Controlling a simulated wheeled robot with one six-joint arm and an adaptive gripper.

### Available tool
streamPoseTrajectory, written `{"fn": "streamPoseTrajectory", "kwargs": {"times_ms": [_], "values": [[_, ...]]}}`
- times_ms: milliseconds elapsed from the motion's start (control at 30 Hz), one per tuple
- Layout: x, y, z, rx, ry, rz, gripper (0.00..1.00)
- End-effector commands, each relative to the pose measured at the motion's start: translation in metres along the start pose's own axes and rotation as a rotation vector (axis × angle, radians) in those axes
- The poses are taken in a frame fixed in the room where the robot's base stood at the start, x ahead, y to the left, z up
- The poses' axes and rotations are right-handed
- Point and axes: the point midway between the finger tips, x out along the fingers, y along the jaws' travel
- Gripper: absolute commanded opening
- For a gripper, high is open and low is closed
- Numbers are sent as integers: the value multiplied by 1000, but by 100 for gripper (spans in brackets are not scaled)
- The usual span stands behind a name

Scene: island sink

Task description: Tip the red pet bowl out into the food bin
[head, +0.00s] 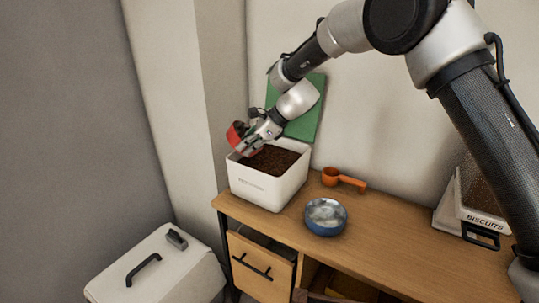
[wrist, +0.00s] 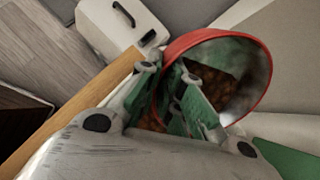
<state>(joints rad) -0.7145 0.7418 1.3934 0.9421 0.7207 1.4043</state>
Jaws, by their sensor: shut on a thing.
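The red pet bowl (head: 236,136) is tilted on its side above the left edge of the white food bin (head: 262,188). My gripper (head: 250,143) is shut on the bowl's rim. In the wrist view the red bowl (wrist: 262,65) shows its shiny inside, with a brown patch in it; I cannot tell whether that is food or a reflection. The fingers (wrist: 171,76) cover part of the near rim. The food bin is open and holds dark brown food (head: 270,159).
A blue bowl (head: 326,217) and an orange scoop (head: 343,180) stand right of the bin on the wooden cabinet (head: 385,228). A biscuits container (head: 470,210) is farther right. A green board (head: 307,112) leans behind. A white lidded box (head: 165,270) stands lower left.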

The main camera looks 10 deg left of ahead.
Motion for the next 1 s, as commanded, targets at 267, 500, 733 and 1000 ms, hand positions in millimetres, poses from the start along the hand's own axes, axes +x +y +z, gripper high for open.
{"fn": "streamPoseTrajectory", "kwargs": {"times_ms": [267, 500, 733, 1000], "values": [[0, 0, -4, 7, -38, -3, 0], [-1, 0, -6, 9, -70, -8, 0], [-3, 0, -6, 15, -102, -10, 0], [-5, -1, -6, 19, -138, -14, 0]]}}
